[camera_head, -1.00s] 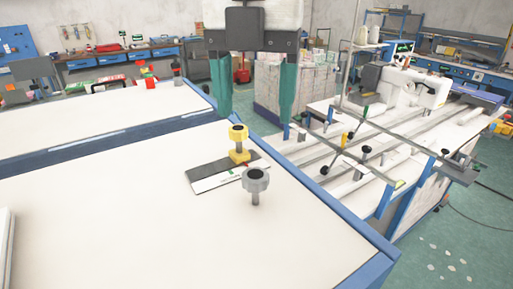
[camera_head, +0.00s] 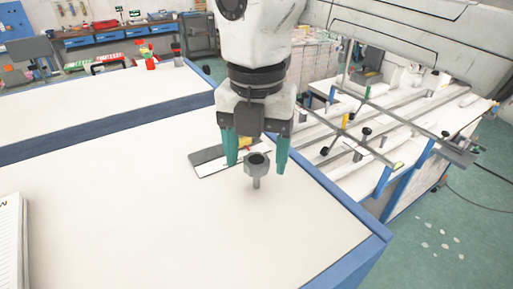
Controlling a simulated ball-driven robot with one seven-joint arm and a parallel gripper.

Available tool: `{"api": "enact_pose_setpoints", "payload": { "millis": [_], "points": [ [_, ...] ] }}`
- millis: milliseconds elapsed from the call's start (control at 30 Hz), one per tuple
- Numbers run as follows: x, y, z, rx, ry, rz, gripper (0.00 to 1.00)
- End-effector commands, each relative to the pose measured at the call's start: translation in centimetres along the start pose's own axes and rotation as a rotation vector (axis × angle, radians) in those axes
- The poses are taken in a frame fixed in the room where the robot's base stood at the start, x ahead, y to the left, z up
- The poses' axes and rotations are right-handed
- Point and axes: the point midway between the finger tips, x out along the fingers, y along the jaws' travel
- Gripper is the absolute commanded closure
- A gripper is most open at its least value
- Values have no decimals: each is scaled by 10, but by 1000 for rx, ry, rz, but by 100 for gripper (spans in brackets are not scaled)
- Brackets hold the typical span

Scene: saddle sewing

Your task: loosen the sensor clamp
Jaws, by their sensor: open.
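A grey knob (camera_head: 257,163) on a short post stands upright on the white table. A dark and white plate (camera_head: 208,162) lies flat at that knob's foot. The frames do not show which knob belongs to the sensor clamp. My gripper (camera_head: 256,168) points down with its teal fingers open. In the picture the fingers stand left and right of the grey knob; whether they straddle it or are behind it, I cannot tell.
The white table (camera_head: 130,220) has a blue edge at the right and much clear room at the left and front. A notepad (camera_head: 12,245) lies at the left. A frame with rails and rods (camera_head: 400,140) stands beyond the right edge.

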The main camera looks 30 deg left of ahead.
Motion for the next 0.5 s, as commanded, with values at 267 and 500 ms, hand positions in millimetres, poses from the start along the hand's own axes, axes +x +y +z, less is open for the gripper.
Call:
{"api": "enact_pose_setpoints", "payload": {
  "millis": [267,500],
  "points": [
    [0,0,0,0,0,0,46],
    [0,0,0,0,0,0,69]
  ]
}}
